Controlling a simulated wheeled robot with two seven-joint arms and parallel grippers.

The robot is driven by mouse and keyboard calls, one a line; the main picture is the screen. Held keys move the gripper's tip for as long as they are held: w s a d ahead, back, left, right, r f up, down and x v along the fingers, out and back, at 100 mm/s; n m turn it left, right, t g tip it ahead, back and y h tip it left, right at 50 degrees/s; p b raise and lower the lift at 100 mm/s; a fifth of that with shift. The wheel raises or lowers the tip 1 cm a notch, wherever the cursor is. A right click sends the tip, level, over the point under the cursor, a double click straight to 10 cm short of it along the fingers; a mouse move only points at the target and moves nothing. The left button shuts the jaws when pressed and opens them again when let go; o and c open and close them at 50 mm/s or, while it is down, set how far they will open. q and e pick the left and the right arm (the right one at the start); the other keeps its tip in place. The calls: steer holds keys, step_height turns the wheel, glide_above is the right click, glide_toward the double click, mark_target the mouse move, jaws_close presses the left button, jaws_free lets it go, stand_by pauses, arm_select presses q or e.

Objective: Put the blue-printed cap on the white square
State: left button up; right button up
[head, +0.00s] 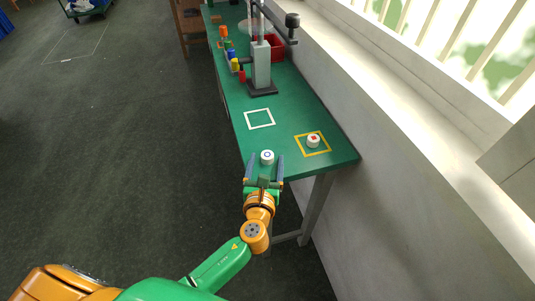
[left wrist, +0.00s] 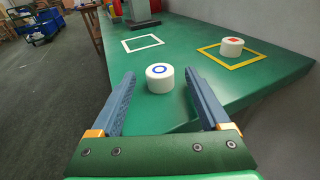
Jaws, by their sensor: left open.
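The blue-printed cap (head: 267,157) is a white round cap with a blue ring on top, standing on the green table near its front edge. It also shows in the left wrist view (left wrist: 160,78). My left gripper (head: 265,163) is open, with its two fingers pointing at the cap, one on each side; the cap is near the fingertips and not gripped. The white square (head: 260,118) is an outline on the table beyond the cap, with nothing on it; it also shows in the left wrist view (left wrist: 142,43). My right gripper is not in view.
A red-printed white cap (head: 313,140) stands inside a yellow square (head: 325,149) to the right. The grey pad printer (head: 261,70) stands behind the white square, with a red bin (head: 275,46) behind. A wall and window sill run along the right.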

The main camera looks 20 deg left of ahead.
arm_select(q)
steer(key=x, duration=0.2)
steer(key=shift+w+f, duration=0.15)
steer(key=shift+w, duration=0.15)
steer(key=shift+s, duration=0.1)
steer(key=shift+c, duration=1.4)
jaws_close()
